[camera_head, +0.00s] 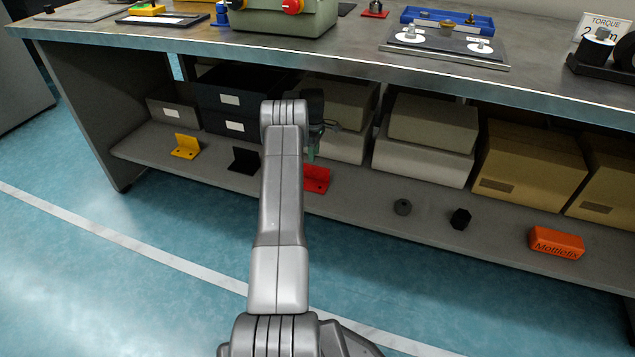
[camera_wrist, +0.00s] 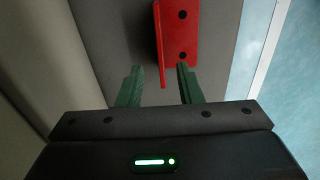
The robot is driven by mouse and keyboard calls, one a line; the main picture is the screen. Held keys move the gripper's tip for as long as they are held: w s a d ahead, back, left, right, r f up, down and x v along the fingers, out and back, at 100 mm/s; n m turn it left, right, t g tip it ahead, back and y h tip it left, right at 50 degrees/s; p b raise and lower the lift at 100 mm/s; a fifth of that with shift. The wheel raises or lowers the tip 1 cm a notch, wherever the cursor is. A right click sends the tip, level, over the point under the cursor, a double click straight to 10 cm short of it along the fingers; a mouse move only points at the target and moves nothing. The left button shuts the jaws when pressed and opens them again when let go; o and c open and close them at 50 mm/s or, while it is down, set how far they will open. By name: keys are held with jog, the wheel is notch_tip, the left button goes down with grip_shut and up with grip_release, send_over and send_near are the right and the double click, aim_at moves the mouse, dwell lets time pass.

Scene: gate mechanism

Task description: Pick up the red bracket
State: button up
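The red bracket (camera_head: 316,179) is an L-shaped piece with dark holes. It stands on the grey lower shelf under the workbench, partly hidden by my arm in the head view. In the wrist view the red bracket (camera_wrist: 180,35) is at the top centre, just ahead of my gripper. My gripper (camera_wrist: 160,80) has two green fingers, set apart with a gap between them. The bracket's near edge reaches toward that gap, and I cannot tell whether it is between the fingertips. My gripper also shows in the head view (camera_head: 312,153), above the bracket.
On the shelf, a yellow bracket (camera_head: 186,146) and a black bracket (camera_head: 243,161) are to the left. A grey round part (camera_head: 402,207), a black part (camera_head: 460,219) and an orange block (camera_head: 556,243) are to the right. Boxes (camera_head: 425,160) stand behind; the workbench (camera_head: 360,65) overhangs the shelf.

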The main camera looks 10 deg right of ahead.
aim_at(315, 179)
notch_tip(315, 179, down, 4)
jog(key=shift+r+b, duration=0.1)
jog(key=shift+b, duration=0.35)
notch_tip(315, 179, down, 5)
jog(key=b, duration=0.2)
jog(key=shift+s+d+b, duration=0.1)
jog(key=shift+d+b, duration=0.05)
jog(key=shift+b, duration=0.25)
grip_shut()
